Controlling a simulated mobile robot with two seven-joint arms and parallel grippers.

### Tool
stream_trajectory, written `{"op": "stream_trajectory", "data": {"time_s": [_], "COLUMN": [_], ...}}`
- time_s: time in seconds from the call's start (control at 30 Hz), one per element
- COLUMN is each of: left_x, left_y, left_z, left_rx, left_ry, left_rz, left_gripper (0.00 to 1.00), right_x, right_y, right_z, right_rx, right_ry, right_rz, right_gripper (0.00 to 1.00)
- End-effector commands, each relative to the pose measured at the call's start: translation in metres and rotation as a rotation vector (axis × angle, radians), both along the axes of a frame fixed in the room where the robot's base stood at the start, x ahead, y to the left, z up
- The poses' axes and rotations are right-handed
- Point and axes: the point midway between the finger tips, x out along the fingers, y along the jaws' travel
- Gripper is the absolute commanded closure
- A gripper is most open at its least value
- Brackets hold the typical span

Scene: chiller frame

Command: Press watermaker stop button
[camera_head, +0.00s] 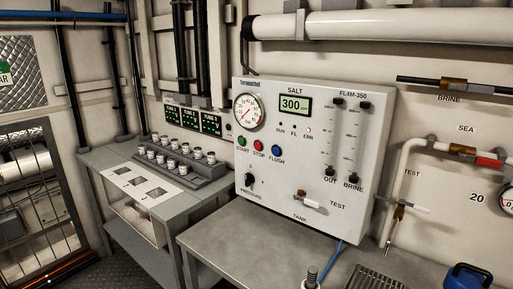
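The watermaker panel (315,160) is a white box standing at the back of a grey metal bench. The red STOP button (259,146) sits on its left half, between the green START button (242,141) and the blue FLUSH button (277,151). A round gauge (250,112) and a SALT display (295,104) reading 300 are above the buttons. Nothing covers the buttons. Neither of my grippers shows in the head view.
The grey bench (225,245) is mostly clear in front of the panel. A stand with several small cups (172,158) is on the left. White pipes with valves (460,149) run along the right wall. A blue object (467,277) stands at the bottom right.

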Motion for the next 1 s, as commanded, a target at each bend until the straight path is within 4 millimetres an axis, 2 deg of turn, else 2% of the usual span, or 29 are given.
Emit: {"op": "stream_trajectory", "data": {"time_s": [0.03, 0.3, 1.0], "left_x": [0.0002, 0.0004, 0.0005], "left_y": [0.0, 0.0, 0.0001], "left_z": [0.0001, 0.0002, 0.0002], "left_rx": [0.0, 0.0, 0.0], "left_ry": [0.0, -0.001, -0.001], "left_rz": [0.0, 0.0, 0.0], "left_gripper": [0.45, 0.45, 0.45], "right_x": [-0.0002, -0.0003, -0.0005], "right_y": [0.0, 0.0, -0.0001], "right_z": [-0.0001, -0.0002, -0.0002], "right_rx": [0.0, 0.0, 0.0], "right_ry": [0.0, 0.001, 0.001], "right_rz": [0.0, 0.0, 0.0], "right_gripper": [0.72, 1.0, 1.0]}}
